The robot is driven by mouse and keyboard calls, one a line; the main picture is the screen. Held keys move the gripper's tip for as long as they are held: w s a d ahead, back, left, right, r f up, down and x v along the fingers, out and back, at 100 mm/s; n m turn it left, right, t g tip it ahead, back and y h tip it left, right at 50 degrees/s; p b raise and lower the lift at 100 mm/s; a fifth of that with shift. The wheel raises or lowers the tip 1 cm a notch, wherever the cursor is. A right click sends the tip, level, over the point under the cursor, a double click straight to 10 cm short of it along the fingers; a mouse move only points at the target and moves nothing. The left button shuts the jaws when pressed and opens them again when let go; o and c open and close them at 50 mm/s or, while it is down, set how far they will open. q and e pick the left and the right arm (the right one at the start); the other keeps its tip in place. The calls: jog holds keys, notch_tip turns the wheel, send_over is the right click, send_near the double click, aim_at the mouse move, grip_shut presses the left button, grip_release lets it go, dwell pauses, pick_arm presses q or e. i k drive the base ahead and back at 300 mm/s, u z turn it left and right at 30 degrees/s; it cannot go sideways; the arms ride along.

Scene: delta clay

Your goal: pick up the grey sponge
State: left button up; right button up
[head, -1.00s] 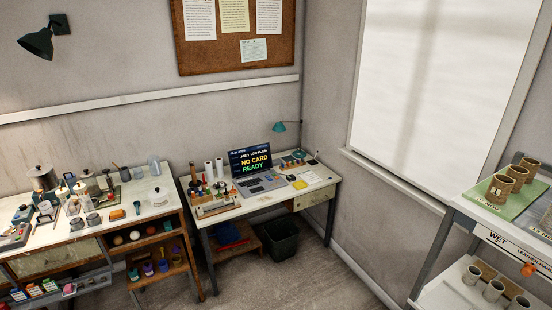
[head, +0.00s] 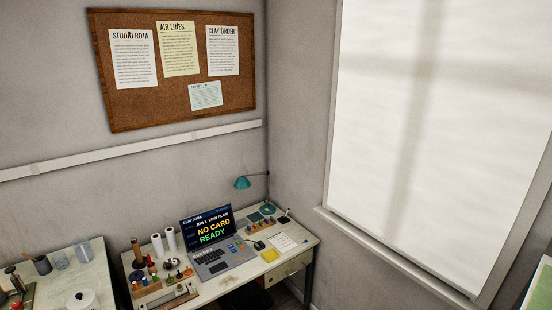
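I cannot make out a grey sponge in the head view. A small flat yellow item (head: 270,255) lies on the desk beside the laptop; it is too small to tell what it is. Neither of my grippers is in view.
The desk (head: 225,283) in the corner holds a laptop (head: 212,240), white rolls (head: 164,242), small tools and a teal lamp (head: 243,182). A worktop (head: 70,279) with jars stands at the left. A corkboard (head: 178,98) hangs above; a window (head: 425,130) is at the right.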

aim_at(240, 224)
jog(key=u, duration=0.3)
jog(key=i, duration=2.2)
jog(key=u, duration=0.65)
